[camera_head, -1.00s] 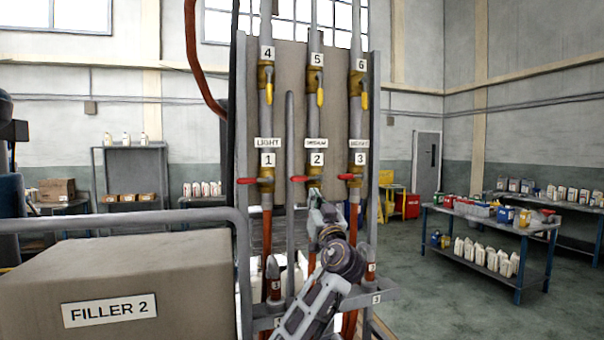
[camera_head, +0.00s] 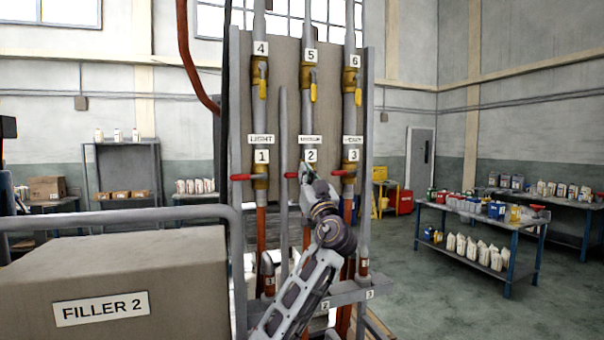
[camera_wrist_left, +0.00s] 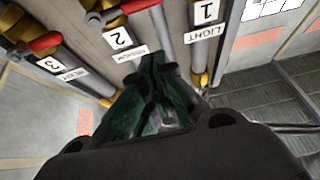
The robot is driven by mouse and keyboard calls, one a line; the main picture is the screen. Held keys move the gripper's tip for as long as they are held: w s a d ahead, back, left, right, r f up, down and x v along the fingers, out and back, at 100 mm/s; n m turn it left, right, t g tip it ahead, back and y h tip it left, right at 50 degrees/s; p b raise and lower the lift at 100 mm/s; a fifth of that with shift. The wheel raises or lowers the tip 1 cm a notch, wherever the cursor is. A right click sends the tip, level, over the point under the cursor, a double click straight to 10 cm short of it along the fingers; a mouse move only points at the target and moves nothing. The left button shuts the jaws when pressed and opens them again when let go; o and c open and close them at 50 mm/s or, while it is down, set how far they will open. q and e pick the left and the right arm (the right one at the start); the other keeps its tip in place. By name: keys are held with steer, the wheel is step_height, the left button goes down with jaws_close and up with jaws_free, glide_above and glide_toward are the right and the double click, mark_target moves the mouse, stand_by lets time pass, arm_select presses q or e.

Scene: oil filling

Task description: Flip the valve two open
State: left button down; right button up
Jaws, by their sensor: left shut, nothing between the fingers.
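Valve two is the middle lower valve on the panel, under the label "2" (camera_head: 311,156). Its red handle (camera_head: 292,175) points sideways to the left, across the pipe; it also shows at the top edge of the left wrist view (camera_wrist_left: 135,7). My left gripper (camera_head: 307,176) is shut and empty, at the front of valve two's body just right of the red handle, and hides most of that body. Its dark fingers (camera_wrist_left: 151,68) appear together in the left wrist view, near label "2". I cannot tell whether they touch the valve. My right gripper is out of view.
Valve one's red handle (camera_head: 241,177) and valve three's red handle (camera_head: 343,173) are close on either side, both sideways. Yellow-handled valves sit above. A vertical grey pipe (camera_head: 284,130) stands left of valve two. The Filler 2 box (camera_head: 130,270) is at lower left.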

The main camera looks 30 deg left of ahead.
arm_select(q)
steer(key=shift+p+x, duration=2.05)
steer(key=shift+x, duration=2.75)
steer(key=f, duration=0.1)
steer(key=f+p, duration=0.1)
steer(key=f, duration=0.2)
steer(key=shift+w+a, duration=0.2)
steer(key=shift+a, duration=0.15)
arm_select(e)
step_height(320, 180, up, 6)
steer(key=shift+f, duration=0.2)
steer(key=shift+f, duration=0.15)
arm_select(q)
steer(key=shift+f+n+g+y+b, duration=0.2)
steer(key=shift+n+g+y+b, duration=0.15)
steer(key=shift+b, duration=0.3)
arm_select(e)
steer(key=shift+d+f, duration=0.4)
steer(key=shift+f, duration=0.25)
arm_select(q)
steer(key=shift+a+n, duration=0.1)
steer(key=shift+n, duration=0.15)
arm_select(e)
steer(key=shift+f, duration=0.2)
